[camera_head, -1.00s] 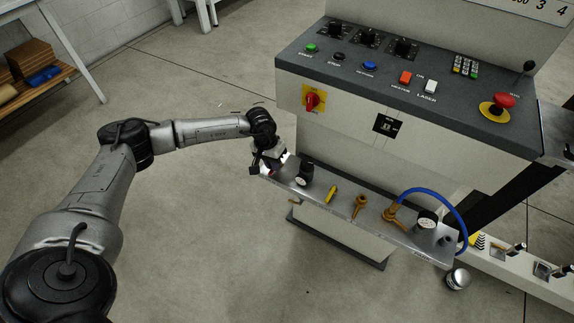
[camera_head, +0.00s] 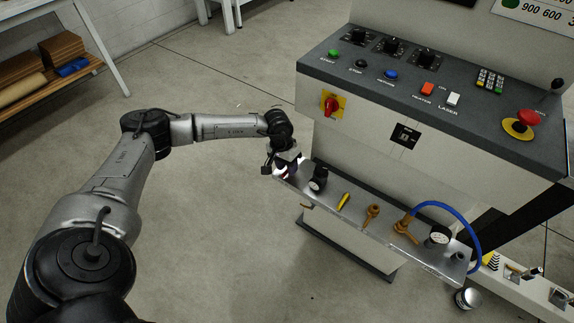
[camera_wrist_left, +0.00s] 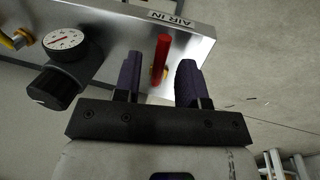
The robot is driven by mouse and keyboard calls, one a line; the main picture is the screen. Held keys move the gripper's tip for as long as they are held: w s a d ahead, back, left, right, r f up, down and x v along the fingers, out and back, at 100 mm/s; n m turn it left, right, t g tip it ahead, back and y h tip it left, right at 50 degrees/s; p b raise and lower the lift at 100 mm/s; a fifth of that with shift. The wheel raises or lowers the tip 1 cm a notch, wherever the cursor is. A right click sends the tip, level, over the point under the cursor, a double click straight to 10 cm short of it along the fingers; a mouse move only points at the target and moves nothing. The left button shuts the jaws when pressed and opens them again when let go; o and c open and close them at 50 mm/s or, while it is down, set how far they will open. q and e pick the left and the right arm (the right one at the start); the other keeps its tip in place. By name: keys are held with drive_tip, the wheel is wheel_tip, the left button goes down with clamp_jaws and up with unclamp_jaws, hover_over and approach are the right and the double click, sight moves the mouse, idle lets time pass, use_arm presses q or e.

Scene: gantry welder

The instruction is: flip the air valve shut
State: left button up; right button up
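The air valve's red lever (camera_wrist_left: 161,58) shows in the left wrist view, near the metal panel's end labelled AIR IN, with a bit of brass beside it. My left gripper (camera_wrist_left: 159,75) is open, with one dark finger on each side of the lever and a visible gap on both sides. In the head view my left gripper (camera_head: 284,170) is at the left end of the metal shelf panel (camera_head: 330,208), and it hides the valve. My right gripper is not in view.
Beside the gripper is a black regulator knob (camera_wrist_left: 52,88) with a white gauge (camera_wrist_left: 64,40). Along the panel are a yellow part (camera_head: 343,201), brass fittings (camera_head: 372,213) and a blue hose (camera_head: 460,220). The control console (camera_head: 440,95) overhangs behind. Floor left of the panel is clear.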

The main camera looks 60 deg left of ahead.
use_arm(q)
drive_tip(key=shift+r, duration=0.1)
drive_tip(key=shift+r, duration=0.3)
wheel_tip(320, 180, up, 13)
drive_tip(key=a+p, duration=0.2)
drive_tip(key=p, duration=0.3)
drive_tip(key=shift+s+a, duration=0.25)
drive_tip(key=shift+s, duration=0.2)
drive_tip(key=shift+f, duration=0.15)
